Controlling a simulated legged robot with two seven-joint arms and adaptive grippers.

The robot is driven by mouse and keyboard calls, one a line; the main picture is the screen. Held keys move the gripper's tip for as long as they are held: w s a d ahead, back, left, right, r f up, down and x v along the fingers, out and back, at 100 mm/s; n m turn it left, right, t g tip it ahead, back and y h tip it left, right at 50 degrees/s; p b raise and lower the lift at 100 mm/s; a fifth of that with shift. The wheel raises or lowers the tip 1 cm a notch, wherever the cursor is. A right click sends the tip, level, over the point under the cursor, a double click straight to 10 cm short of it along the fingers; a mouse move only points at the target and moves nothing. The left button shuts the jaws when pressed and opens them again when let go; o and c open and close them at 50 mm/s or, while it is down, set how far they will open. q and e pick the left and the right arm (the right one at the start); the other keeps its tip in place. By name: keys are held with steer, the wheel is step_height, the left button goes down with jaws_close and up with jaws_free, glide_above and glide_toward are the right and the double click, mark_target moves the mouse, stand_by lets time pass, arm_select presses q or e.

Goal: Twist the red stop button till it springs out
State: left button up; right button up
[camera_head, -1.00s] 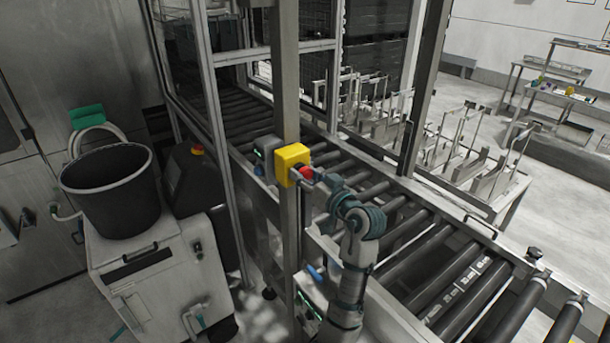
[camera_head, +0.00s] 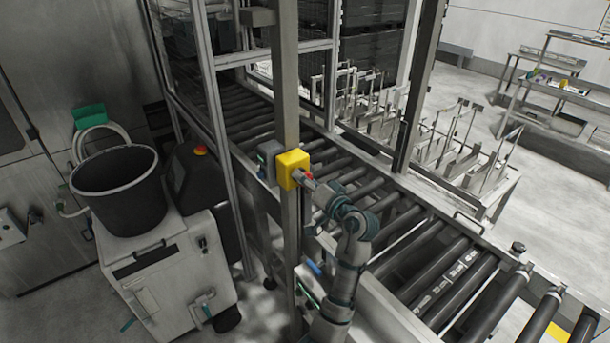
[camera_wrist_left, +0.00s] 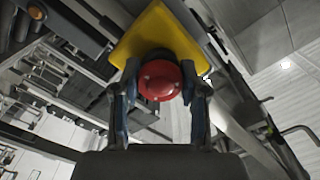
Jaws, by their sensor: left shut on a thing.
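The red stop button (camera_wrist_left: 160,80) sits on the front of a yellow box (camera_head: 293,168), which is fixed to a grey upright post. In the head view only a little red shows, as my left gripper (camera_head: 303,176) covers most of the button. In the left wrist view the yellow box (camera_wrist_left: 165,35) is behind the button, and the two fingers of my left gripper (camera_wrist_left: 160,92) stand on either side of it. The gripper is shut on the button. Whether the button is pressed in or out cannot be told. My right gripper is not in view.
A roller conveyor (camera_head: 430,262) runs behind and right of the post. A grey box (camera_head: 268,152) is fixed just left of the yellow box. A black bucket (camera_head: 118,190) stands on a white cabinet (camera_head: 165,272) at left. Metal racks (camera_head: 440,150) stand beyond the conveyor.

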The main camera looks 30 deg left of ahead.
arm_select(q)
steer(key=shift+r+m, duration=0.1)
steer(key=shift+m, duration=0.2)
steer(key=o, duration=1)
steer(key=shift+w, duration=0.1)
steer(key=shift+c, duration=0.2)
steer(key=shift+o, duration=1.1)
steer(key=shift+w+f, duration=0.2)
steer(key=shift+s, duration=0.1)
steer(key=shift+s+d, duration=0.1)
steer(key=v, duration=1.1)
steer(key=shift+d, duration=0.35)
steer(key=shift+a+f, duration=0.1)
